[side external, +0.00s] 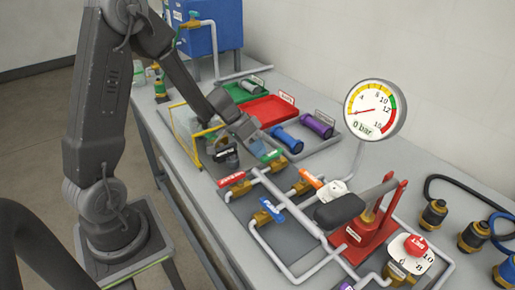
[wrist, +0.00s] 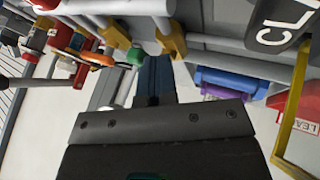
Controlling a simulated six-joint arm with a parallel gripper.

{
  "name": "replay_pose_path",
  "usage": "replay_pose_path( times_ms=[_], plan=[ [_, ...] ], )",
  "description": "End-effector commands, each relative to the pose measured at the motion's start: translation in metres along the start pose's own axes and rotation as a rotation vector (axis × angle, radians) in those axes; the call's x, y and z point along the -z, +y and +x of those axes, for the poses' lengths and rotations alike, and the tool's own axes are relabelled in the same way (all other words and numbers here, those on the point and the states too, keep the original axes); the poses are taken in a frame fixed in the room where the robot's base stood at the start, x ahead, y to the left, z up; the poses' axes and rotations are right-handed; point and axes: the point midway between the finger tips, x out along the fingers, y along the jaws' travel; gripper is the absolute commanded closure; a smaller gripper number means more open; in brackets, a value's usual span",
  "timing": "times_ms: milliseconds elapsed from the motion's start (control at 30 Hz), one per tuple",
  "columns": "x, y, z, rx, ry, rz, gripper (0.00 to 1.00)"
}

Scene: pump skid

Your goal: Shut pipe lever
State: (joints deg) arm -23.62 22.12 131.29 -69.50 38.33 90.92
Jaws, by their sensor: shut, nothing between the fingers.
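Valves with coloured levers sit on the grey pipework: a red lever (side external: 231,180), a blue lever (side external: 271,210), an orange lever (side external: 313,179) and a green lever (side external: 268,154). My gripper (side external: 256,143) is shut and empty, low at the green lever; I cannot tell whether it touches. In the wrist view, my shut fingers (wrist: 154,70) point toward the pipes, with a green end (wrist: 136,56) just left of the tips and an orange lever (wrist: 97,59) beyond it. Brass valve bodies (wrist: 117,33) show near them.
A round gauge (side external: 376,110) reads 0 bar. A red hand pump (side external: 367,230) with a dark grip stands right of the valves. A yellow frame (side external: 200,133) and a dark bin (side external: 223,154) stand beside my wrist. Blue (side external: 285,138) and purple (side external: 317,125) cylinders lie behind.

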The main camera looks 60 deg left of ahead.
Motion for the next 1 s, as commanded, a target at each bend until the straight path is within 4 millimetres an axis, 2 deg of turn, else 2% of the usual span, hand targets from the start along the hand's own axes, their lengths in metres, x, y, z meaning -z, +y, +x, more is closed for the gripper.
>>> replay_pose_path(
  times_ms=[600, 1000],
  plan=[
    [-0.006, 0.027, 0.011, -0.002, -0.003, 0.003, 1.00],
    [-0.002, 0.045, 0.023, -0.001, -0.002, 0.002, 1.00]
  ],
)
